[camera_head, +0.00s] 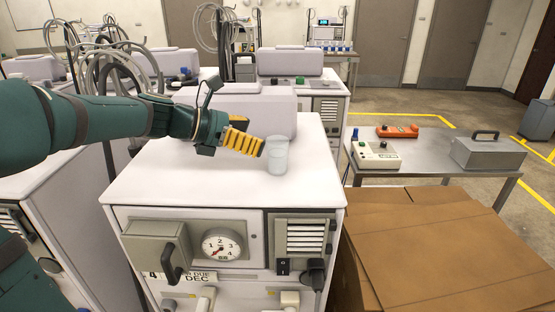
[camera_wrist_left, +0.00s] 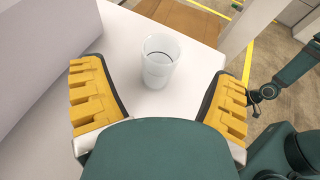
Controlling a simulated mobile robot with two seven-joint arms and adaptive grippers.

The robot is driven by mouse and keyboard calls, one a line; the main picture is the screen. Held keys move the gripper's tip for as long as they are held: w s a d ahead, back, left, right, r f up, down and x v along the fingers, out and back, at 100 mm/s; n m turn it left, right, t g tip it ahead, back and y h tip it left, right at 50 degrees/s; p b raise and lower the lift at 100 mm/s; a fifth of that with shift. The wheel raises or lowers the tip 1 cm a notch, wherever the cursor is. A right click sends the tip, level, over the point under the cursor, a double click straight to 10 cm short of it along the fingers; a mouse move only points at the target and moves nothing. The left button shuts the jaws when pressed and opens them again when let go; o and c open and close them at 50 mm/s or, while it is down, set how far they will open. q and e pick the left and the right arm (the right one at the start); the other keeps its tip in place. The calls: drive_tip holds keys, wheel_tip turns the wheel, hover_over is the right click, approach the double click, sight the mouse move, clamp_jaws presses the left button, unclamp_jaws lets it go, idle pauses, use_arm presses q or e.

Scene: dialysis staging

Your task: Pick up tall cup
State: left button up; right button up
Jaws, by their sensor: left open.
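The tall cup (camera_head: 277,157) is a clear, frosted cup standing upright on the white top of the dialysis machine (camera_head: 180,185). In the left wrist view the cup (camera_wrist_left: 159,62) stands ahead, between the lines of the two yellow fingers and beyond their tips. My left gripper (camera_head: 258,148) comes in from the left, just beside the cup in the head view. The left gripper (camera_wrist_left: 160,88) is open and empty, its fingers wide apart. My right gripper is not seen in the head view; part of a green arm shows at the right of the left wrist view.
A light grey raised housing (camera_head: 250,106) stands at the back of the machine top. A metal table (camera_head: 425,150) to the right holds a grey toolbox (camera_head: 488,151), a white control box (camera_head: 376,155) and an orange device (camera_head: 397,131). Cardboard boxes (camera_head: 450,235) stand at the front right.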

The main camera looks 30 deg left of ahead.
sight(277, 142)
use_arm(q)
drive_tip(key=b+x, duration=0.1)
drive_tip(key=x, duration=0.5)
drive_tip(key=shift+d+f, duration=0.1)
drive_tip(key=shift+d, duration=0.15)
drive_tip(key=c, duration=1.2)
